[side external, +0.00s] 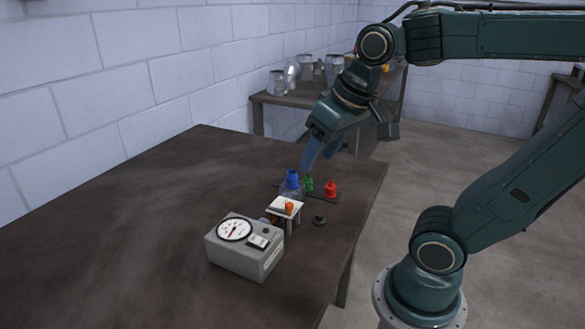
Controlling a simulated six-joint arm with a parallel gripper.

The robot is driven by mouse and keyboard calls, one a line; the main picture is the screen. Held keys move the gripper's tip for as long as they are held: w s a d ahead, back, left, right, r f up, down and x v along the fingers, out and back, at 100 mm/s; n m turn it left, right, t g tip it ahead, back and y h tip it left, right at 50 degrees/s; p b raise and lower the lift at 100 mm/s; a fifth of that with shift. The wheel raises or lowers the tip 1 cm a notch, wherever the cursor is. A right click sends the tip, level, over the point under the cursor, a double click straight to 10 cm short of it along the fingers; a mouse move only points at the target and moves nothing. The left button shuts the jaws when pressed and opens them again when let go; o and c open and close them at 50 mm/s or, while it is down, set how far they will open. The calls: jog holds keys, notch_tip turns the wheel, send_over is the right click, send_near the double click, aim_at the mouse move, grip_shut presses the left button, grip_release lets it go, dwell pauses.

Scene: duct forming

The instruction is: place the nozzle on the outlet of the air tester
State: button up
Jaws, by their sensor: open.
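The air tester (243,250) is a grey box with a round white dial on the dark table. Small coloured pieces that look like nozzles stand behind that: a blue one (292,178), a green one (308,184) and a red one (331,188).
A small black round part (319,220) lies right of the white stand. The table (130,240) is clear on the left. Its right edge is close to the red piece. A far bench (275,98) holds several metal duct pieces.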

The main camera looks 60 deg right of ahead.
jog(key=s+n, duration=0.1)
jog(key=s+a+f+n, duration=0.1)
jog(key=s+a+n+t, duration=0.1)
jog(key=s, duration=0.1)
jog(key=shift+s+f, duration=0.1)
jog(key=shift+f, duration=0.2)
